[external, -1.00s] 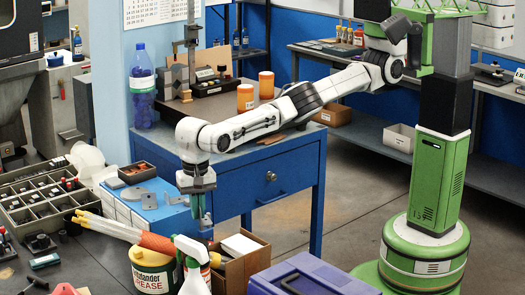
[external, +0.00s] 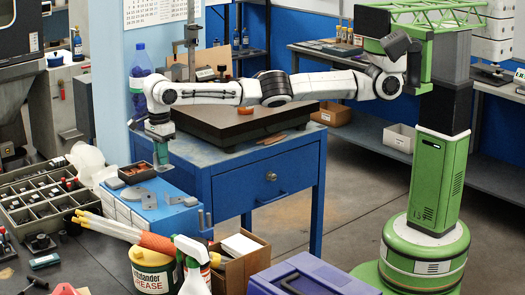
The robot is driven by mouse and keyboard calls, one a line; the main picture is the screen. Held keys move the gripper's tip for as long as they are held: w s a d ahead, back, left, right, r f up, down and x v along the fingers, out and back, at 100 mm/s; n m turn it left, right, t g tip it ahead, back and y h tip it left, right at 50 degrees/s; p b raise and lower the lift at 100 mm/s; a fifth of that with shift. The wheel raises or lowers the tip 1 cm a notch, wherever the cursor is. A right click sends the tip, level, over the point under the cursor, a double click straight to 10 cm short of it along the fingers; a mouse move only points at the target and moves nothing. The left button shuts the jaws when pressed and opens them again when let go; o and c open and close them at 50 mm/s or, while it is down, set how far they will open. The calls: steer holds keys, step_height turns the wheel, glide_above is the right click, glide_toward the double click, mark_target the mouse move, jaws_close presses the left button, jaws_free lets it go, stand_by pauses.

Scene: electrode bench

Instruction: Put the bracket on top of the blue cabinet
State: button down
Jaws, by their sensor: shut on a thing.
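My gripper (external: 160,142) is shut on a narrow teal-green piece (external: 161,156), which looks to be the bracket. The piece hangs upright below the jaws; its exact shape is too small to make out. The small blue cabinet (external: 163,187) stands left of centre, its pale drawer fronts facing the lower left. The gripper and the piece show at the back of the cabinet's top. I cannot tell whether the piece's lower end touches the top.
A grey curved part (external: 139,196) and a dark red-brown tray (external: 137,173) lie on the cabinet top. A blue workbench (external: 268,175) stands behind it. A spray bottle (external: 192,262), a grease tub (external: 153,272) and a cardboard box (external: 243,262) stand in front.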

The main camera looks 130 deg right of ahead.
step_height(320, 180, down, 8)
steer(key=shift+r+b, duration=0.15)
steer(key=shift+b, duration=0.85)
steer(key=c, duration=1.3)
jaws_free()
steer(key=shift+o, duration=0.2)
step_height(320, 180, up, 12)
steer(key=p, duration=0.5)
steer(key=shift+p, duration=0.4)
